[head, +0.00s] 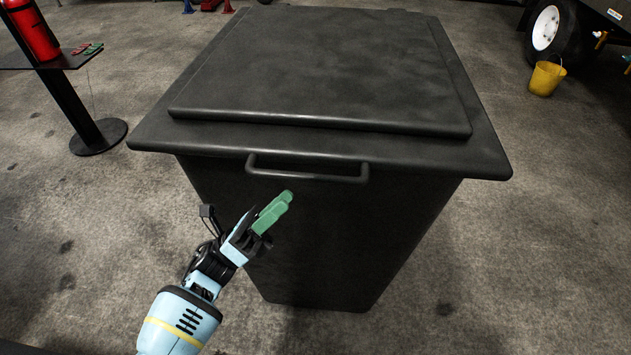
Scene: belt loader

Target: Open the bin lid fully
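A large dark grey bin (330,235) stands upright in the middle of the head view. Its lid (325,65) lies flat and closed on top, with a raised panel and an overhanging rim. A bar handle (308,175) runs along the front edge of the lid. My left gripper (280,203), with green finger pads, is just below and in front of the left part of the handle, apart from it as far as I can see. Its fingers overlap in this view, so their gap is hidden. My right gripper is out of view.
A black stand (98,135) with a red fire extinguisher (31,30) is at the upper left. A yellow bucket (546,77) sits near a vehicle wheel (547,28) at the upper right.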

